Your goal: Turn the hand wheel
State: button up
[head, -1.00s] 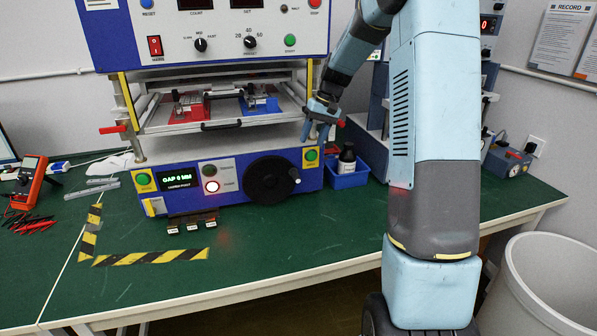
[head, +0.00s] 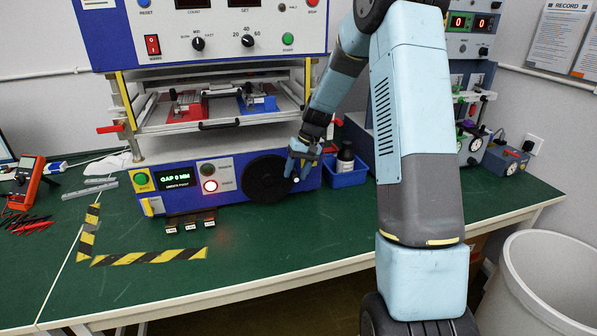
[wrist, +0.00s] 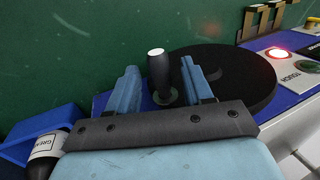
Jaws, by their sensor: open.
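The black hand wheel (head: 266,180) is on the lower front panel of the blue and white machine. It also shows in the wrist view (wrist: 235,78), with its upright-looking crank handle (wrist: 159,72), black with a pale tip. My gripper (head: 296,174) is at the wheel's right side, over the handle. In the wrist view my gripper (wrist: 160,85) is open, with one blue finger on each side of the handle. Whether either finger touches the handle, I cannot tell. In the head view the gripper hides part of the wheel's right edge. The display (head: 177,180) reads "GAP 0 MM".
A blue bin (head: 345,176) with a dark bottle (head: 345,158) stands right of the wheel. The green bench (head: 290,235) is clear in front of the wheel.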

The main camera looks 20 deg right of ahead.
grip_shut()
dwell(0.5)
